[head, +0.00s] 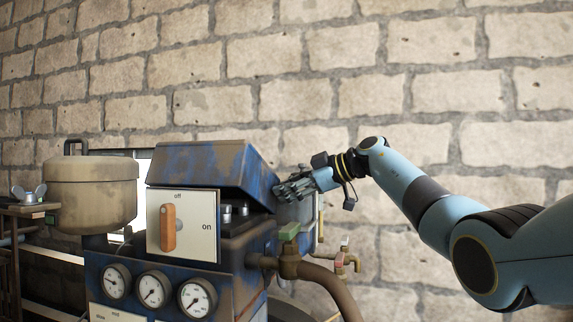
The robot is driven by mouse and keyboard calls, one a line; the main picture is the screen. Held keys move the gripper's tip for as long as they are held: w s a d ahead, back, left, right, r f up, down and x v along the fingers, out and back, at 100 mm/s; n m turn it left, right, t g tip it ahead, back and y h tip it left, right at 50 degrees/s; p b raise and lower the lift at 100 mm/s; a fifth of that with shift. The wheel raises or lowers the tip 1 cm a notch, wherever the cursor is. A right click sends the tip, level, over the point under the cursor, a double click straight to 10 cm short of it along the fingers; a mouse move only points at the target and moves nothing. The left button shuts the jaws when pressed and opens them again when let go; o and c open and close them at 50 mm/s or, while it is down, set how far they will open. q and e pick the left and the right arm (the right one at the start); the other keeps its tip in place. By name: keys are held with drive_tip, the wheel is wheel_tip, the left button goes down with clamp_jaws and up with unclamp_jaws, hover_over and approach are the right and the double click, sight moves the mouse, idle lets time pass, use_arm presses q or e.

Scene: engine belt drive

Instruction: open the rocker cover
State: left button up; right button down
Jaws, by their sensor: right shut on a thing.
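The rocker cover (205,165) is a worn blue metal lid on top of the blue engine (232,290). Its front edge stands above the engine top, and small metal parts (227,212) show in the dark gap beneath it. My right gripper (281,189) is at the cover's right edge, with its arm reaching in from the right. It is shut on the rocker cover's edge; the exact contact is small and partly hidden. My left gripper is not in view.
A panel with an orange off/on switch (168,228) stands before the cover. Gauges (152,290) sit below. A beige tank (90,195) is at the left. A valve and brown pipe (320,277) are below my right arm. A brick wall stands behind.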

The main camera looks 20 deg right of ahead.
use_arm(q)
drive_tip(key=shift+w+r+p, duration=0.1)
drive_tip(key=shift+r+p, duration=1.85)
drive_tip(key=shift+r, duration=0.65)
use_arm(e)
drive_tip(key=shift+w+d+r+m+g, duration=0.55)
drive_tip(key=shift+w+r+m, duration=0.15)
drive_tip(key=shift+m, duration=0.2)
drive_tip(key=shift+f, duration=0.1)
